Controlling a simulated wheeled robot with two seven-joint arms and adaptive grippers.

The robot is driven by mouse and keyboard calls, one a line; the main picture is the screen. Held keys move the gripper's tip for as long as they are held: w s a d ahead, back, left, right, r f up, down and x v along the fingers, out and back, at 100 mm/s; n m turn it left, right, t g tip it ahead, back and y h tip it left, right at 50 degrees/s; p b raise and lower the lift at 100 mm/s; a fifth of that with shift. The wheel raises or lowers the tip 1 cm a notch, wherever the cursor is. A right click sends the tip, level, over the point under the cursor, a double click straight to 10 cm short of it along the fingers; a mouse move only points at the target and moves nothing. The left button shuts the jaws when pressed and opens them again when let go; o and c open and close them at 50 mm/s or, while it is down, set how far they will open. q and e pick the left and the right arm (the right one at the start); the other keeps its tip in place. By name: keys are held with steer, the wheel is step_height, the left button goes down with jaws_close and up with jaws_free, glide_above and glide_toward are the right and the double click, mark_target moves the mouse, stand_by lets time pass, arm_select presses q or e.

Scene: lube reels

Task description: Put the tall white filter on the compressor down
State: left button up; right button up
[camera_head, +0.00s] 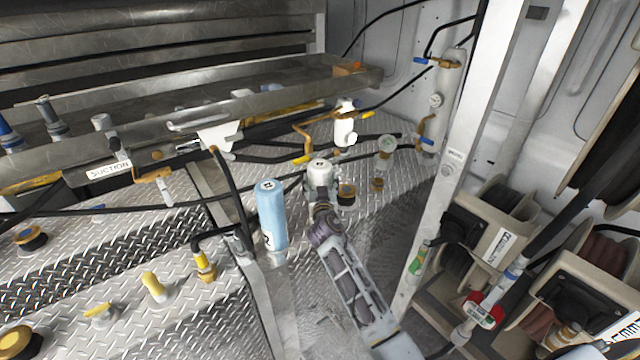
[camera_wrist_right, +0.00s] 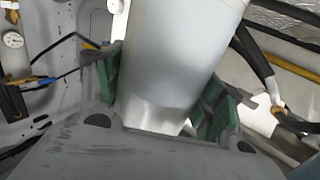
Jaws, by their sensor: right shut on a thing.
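The tall white filter (camera_head: 319,172) is in my right gripper (camera_head: 321,192), near the middle of the head view. In the right wrist view the filter (camera_wrist_right: 180,65) is a large pale cylinder between the green finger pads of the gripper (camera_wrist_right: 165,105). The gripper is shut on it. I cannot make out which part is the compressor. My left gripper is not in view.
A light-blue cylinder (camera_head: 271,215) stands just left of my right gripper. A white fitting with a yellow handle (camera_head: 345,128) is behind it. A metal post (camera_head: 440,180) and hose reels (camera_head: 490,235) stand farther right.

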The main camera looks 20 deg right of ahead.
steer(key=o, duration=1.9)
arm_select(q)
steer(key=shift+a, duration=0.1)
arm_select(e)
steer(key=shift+o, duration=0.2)
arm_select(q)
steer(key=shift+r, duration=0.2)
arm_select(e)
steer(key=shift+r, duration=0.2)
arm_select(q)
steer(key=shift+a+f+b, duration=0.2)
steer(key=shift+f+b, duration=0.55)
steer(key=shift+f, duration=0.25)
arm_select(e)
steer(key=v, duration=1.2)
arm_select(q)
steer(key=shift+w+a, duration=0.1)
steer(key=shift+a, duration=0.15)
arm_select(e)
steer(key=shift+f, duration=0.1)
